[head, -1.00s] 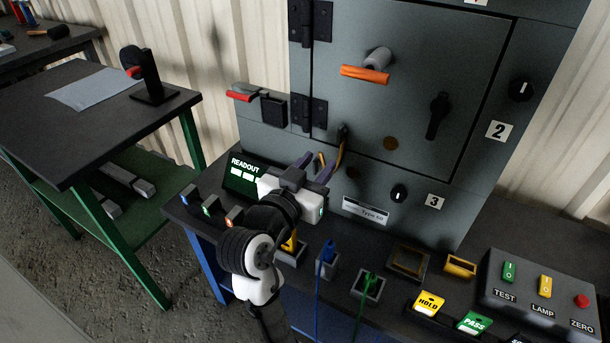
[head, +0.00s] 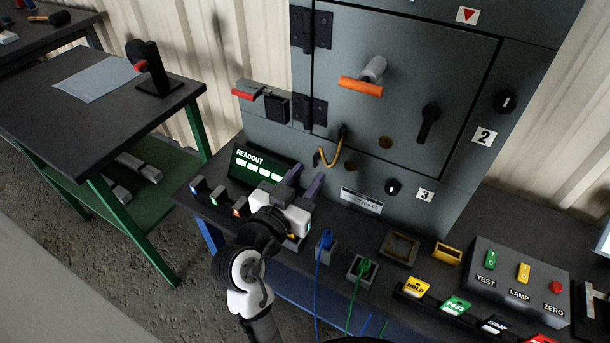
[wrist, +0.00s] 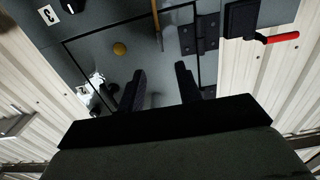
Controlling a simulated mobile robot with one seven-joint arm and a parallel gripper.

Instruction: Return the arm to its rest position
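My gripper (head: 306,176) is low in front of the grey cabinet (head: 290,133), over the bench near the readout. Its two dark fingers stand apart with nothing between them. The wrist view shows the same open fingers (wrist: 157,82) pointing at the cabinet front. My arm reaches up from the bottom of the head view, bent over the bench's front edge.
The readout (head: 262,167) stands left of my gripper. Blue (head: 327,243) and green (head: 362,266) plugs with cords sit in front to the right. A switch box (head: 515,282) is at the right. A side table (head: 85,135) stands left, with open floor between.

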